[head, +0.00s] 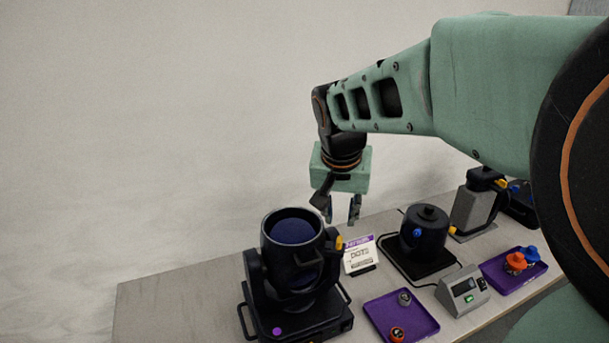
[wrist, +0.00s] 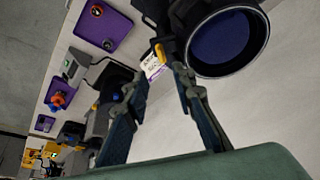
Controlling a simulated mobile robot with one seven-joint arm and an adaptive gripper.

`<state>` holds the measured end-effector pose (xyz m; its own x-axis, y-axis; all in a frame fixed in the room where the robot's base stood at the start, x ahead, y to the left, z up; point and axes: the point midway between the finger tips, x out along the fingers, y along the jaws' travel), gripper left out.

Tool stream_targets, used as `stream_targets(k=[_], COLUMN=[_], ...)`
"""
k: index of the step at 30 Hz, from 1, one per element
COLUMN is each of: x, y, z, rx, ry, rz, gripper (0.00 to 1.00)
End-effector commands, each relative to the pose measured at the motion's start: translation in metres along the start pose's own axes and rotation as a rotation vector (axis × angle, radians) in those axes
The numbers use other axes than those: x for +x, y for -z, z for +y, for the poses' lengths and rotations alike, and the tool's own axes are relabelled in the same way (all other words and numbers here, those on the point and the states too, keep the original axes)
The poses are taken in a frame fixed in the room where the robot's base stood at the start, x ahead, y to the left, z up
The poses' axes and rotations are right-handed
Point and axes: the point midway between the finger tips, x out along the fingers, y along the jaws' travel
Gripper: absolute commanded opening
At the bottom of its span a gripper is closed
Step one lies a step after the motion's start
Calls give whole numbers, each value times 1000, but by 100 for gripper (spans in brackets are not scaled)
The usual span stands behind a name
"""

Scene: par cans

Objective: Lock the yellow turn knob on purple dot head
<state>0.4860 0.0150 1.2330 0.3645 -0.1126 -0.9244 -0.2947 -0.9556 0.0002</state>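The black moving head with a purple dot (head: 277,331) on its base stands at the front left of the table. Its round barrel (head: 267,243) faces up with a dark blue lens. The yellow turn knob (head: 339,243) sits on the right side of its yoke. It also shows in the wrist view (wrist: 159,52), beyond and between my fingertips. My gripper (head: 342,214) hangs pointing down above and behind the knob, apart from it. In the wrist view my gripper (wrist: 158,76) has its fingers spread with nothing between them. The knob's exact angle is too small to tell.
A white card (head: 359,255) stands right of the head. Further right are a black round unit (head: 424,233), a grey box with a green light (head: 462,293) and another black fixture (head: 474,205). Purple trays (head: 378,313) (head: 497,281) hold small knobs. Space above the table is free.

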Motion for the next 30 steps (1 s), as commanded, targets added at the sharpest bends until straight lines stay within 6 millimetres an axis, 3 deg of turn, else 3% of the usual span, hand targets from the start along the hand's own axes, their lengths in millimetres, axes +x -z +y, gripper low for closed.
stream_targets(k=[15,21,30], x=[89,104,105], y=[-2,0,1], z=[0,-1,-1], rx=[-1,-2,-2], ry=[0,1,1], rz=[0,1,2], gripper=[24,24,24])
